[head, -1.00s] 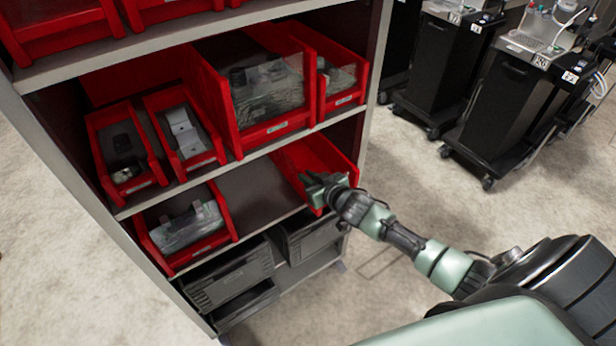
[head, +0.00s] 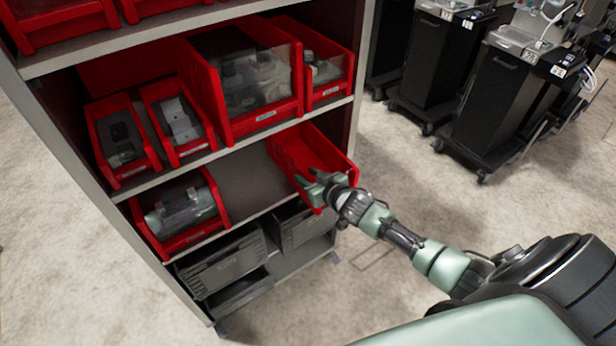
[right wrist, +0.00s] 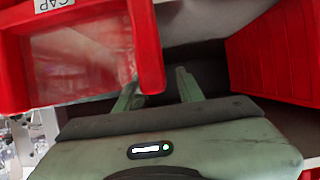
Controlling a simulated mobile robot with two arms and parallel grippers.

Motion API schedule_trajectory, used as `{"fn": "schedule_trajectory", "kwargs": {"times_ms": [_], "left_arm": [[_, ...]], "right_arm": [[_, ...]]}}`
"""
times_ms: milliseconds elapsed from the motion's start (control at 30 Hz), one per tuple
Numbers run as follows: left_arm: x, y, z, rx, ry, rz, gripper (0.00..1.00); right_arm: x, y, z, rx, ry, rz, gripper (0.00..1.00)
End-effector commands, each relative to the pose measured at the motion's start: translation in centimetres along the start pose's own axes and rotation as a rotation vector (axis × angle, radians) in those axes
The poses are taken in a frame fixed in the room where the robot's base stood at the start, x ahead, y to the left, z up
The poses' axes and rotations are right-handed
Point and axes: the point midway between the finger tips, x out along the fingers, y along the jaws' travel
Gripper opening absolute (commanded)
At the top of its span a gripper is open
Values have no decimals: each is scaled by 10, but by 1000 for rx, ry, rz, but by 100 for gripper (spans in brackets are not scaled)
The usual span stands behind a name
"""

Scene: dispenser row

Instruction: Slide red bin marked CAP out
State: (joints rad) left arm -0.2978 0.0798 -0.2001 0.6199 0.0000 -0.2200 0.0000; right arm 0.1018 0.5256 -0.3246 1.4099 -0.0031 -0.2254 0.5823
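The red bin (head: 300,151) sits at the right of the lower red-bin shelf, its front jutting past the shelf's edge. In the right wrist view, its clear front panel (right wrist: 85,62) and the label CAP (right wrist: 54,4) show at upper left. My right gripper (head: 318,184) is at the bin's front left corner. My left gripper is not in view.
Another red bin (head: 215,234) sits left on the same shelf, with bare shelf (head: 246,182) between. A large red bin (head: 262,120) is on the shelf above, and dark crates (head: 228,272) are below. Black carts (head: 497,105) stand at the right; floor between is clear.

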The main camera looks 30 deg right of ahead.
Motion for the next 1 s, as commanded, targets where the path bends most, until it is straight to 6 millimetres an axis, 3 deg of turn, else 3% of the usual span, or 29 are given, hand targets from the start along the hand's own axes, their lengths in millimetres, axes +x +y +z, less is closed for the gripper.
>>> {"fn": "schedule_trajectory", "kwargs": {"times_ms": [333, 733, 1000], "left_arm": [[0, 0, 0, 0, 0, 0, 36], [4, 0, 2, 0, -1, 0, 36], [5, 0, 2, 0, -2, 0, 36]], "right_arm": [[-6, 0, 2, 0, -2, 0, 38], [-64, 0, 3, 1, -2, -1, 38], [-79, 0, 1, 0, -1, 0, 38]]}}
